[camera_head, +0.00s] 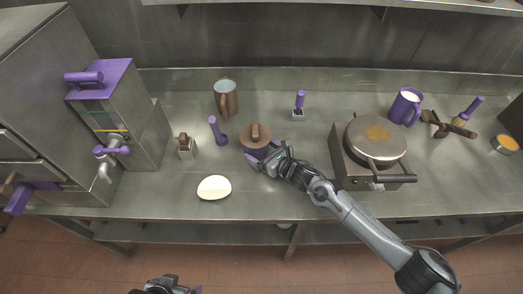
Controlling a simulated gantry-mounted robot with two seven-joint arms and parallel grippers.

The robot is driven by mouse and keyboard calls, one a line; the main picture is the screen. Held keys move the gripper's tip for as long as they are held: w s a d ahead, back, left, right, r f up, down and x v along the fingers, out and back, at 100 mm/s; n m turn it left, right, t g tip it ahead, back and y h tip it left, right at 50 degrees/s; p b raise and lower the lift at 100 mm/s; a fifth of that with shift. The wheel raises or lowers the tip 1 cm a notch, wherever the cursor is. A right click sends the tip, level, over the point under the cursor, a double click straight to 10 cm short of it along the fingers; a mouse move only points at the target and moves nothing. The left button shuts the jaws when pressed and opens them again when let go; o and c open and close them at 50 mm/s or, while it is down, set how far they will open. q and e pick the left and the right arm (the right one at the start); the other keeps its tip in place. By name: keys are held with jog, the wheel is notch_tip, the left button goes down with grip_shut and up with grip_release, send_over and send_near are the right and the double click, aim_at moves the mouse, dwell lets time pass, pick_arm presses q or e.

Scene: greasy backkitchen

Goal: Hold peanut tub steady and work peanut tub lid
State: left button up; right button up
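The peanut tub looks like the round purple tub (251,153) with a brown lid (256,132) and a raised brown handle on top. It stands upright on the steel counter near the middle, and the lid sits on it. My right gripper (268,161) is at the tub's front right side, low beside its body, with its fingers spread around the near side. I cannot tell whether the fingers touch or grip it. My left gripper (178,289) is at the bottom edge, in front of the counter and away from the tub, partly cut off.
A purple-handled tool (217,131), brown mug (227,98), small brown-topped jar (185,146) and white oval dish (214,187) lie left of the tub. A purple-handled brush (299,106) stands behind right. A griddle with round lid (376,139) is right. The counter's front left is clear.

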jog(key=shift+s+d+r, duration=0.1)
jog(key=shift+s+d, duration=0.05)
jog(key=shift+d, duration=0.05)
jog(key=shift+s+d+n+g+y, duration=0.4)
jog(key=shift+s+d, duration=0.35)
jog(key=shift+d, duration=0.1)
jog(key=shift+f, duration=0.2)
dwell(1.2)
jog(key=o, duration=1.1)
jog(key=v, duration=1.2)
